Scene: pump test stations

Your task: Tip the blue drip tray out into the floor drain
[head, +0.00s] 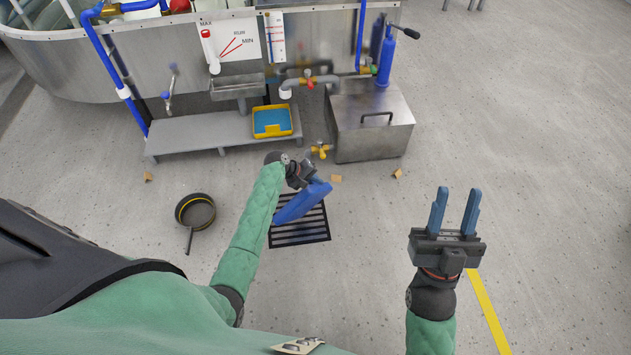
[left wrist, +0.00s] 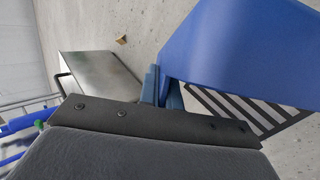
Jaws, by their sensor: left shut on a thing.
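The blue drip tray (head: 300,204) is held tilted steeply over the floor drain (head: 300,236), a black slatted grate in the floor. My left gripper (head: 314,182) is shut on the tray's edge at its upper right end. In the left wrist view the tray (left wrist: 245,45) fills the upper right beyond the fingers (left wrist: 160,88), and the drain's slats (left wrist: 222,108) show below it. The inside of the tray and any liquid are hidden. My right gripper (head: 458,194) is open and empty, to the right of the drain.
A yellow tray with blue inside (head: 272,121) sits on a low grey shelf (head: 195,132). A metal box (head: 370,125) stands behind the drain. A black round pan (head: 195,211) lies left of my left arm.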

